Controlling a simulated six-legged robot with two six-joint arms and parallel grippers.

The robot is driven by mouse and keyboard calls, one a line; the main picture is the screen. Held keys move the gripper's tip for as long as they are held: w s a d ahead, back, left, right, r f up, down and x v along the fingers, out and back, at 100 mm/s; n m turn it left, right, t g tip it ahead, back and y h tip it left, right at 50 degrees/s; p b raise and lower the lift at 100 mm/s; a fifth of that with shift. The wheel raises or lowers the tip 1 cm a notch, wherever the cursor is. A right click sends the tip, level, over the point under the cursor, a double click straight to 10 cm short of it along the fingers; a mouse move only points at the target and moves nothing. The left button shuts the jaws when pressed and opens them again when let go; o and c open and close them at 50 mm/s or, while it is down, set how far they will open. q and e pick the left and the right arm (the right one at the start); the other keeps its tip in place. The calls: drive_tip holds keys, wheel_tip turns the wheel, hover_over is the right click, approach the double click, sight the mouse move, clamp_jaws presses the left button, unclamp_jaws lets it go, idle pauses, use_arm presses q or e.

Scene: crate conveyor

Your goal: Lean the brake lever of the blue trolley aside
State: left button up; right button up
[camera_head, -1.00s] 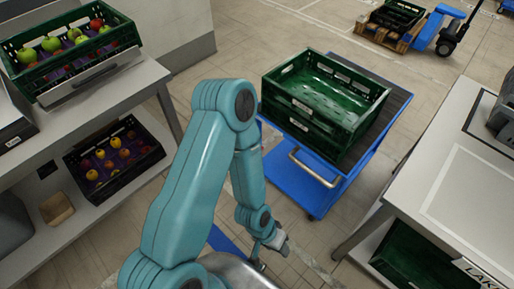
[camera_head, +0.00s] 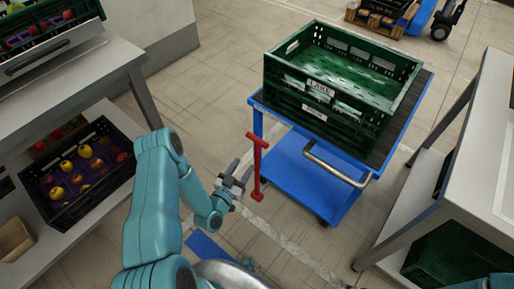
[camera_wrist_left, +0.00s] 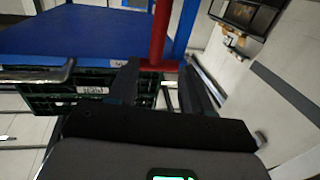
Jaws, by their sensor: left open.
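The blue trolley (camera_head: 318,182) stands right of centre with a green crate stack on top. Its red brake lever (camera_head: 257,168) stands about upright at the trolley's left side, with a short crossbar on top. My left gripper (camera_head: 238,184) is open just left of the lever, around mid-height. In the left wrist view the lever (camera_wrist_left: 161,32) shows ahead, in line with the gap between the open fingers (camera_wrist_left: 158,88). I cannot tell whether it lies between the fingertips or just beyond them. My right gripper is not in view.
The trolley's metal handle (camera_head: 335,168) sticks out at its front, right of the lever. Green crates (camera_head: 330,112) stand on its deck. A shelf bench (camera_head: 75,75) with fruit crates is on the left, and a white table (camera_head: 470,185) on the right. The floor between is open.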

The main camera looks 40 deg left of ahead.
sight(256, 150)
use_arm(q)
drive_tip(key=w, duration=0.3)
drive_tip(key=w+b, duration=0.1)
drive_tip(key=w, duration=0.6)
drive_tip(key=shift+a, duration=0.3)
drive_tip(key=shift+w, duration=0.35)
drive_tip(key=shift+a, duration=0.1)
clamp_jaws()
drive_tip(key=shift+f, duration=0.1)
